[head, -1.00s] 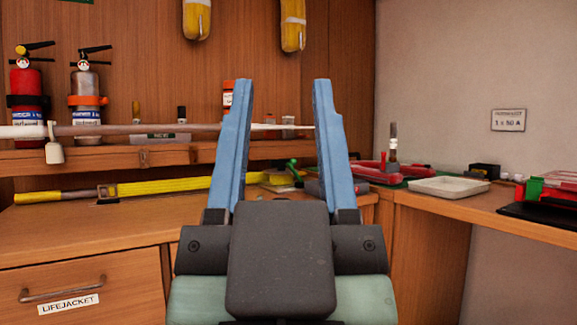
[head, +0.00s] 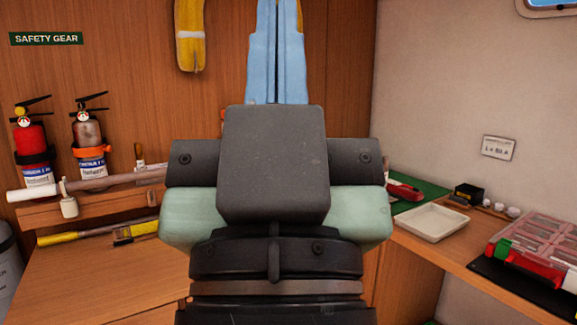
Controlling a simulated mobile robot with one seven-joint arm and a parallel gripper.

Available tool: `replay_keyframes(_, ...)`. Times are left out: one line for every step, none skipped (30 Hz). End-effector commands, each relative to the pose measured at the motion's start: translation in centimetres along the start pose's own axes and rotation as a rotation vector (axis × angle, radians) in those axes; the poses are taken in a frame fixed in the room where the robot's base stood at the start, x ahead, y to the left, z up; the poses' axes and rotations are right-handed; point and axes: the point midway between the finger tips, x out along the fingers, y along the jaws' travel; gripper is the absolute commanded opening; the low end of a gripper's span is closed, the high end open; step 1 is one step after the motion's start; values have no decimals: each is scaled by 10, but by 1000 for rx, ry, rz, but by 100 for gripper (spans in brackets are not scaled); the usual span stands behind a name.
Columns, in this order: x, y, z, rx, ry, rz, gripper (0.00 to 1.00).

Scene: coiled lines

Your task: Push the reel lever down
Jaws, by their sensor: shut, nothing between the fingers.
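My gripper (head: 277,12) is shut and empty, its two blue fingers pressed together and pointing up in the middle of the head view. The fingertips reach the top edge of the picture. The gripper body and wrist cover the centre of the view and the wall and bench behind. I cannot make out a reel or its lever; whether it is behind my gripper or out of view, I cannot tell.
Two fire extinguishers (head: 32,150) stand at left, with a white-ended pole (head: 25,195) across in front. A yellow pouch (head: 190,38) hangs above. The right bench holds a white tray (head: 433,222) and a red-framed clear case (head: 545,245).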

Motion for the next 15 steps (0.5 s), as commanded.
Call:
replay_keyframes(26,0,-25,0,0,0,0)
replay_keyframes(34,0,-32,0,0,0,0)
replay_keyframes(44,0,-41,0,0,0,0)
replay_keyframes(51,0,-48,0,0,0,0)
replay_keyframes(58,0,-55,0,0,0,0)
replay_keyframes(67,0,-63,0,0,0,0)
replay_keyframes(73,0,-69,0,0,0,0)
replay_keyframes(78,0,-74,0,0,-1,0)
replay_keyframes(83,0,-79,0,0,-1,0)
replay_keyframes(86,0,-82,0,0,-1,0)
replay_keyframes(89,0,-84,0,0,-1,0)
replay_keyframes(91,0,-86,0,0,-1,0)
replay_keyframes(92,0,-87,0,0,-1,0)
replay_keyframes(92,0,-87,0,0,-1,0)
replay_keyframes(92,0,-87,0,0,-1,0)
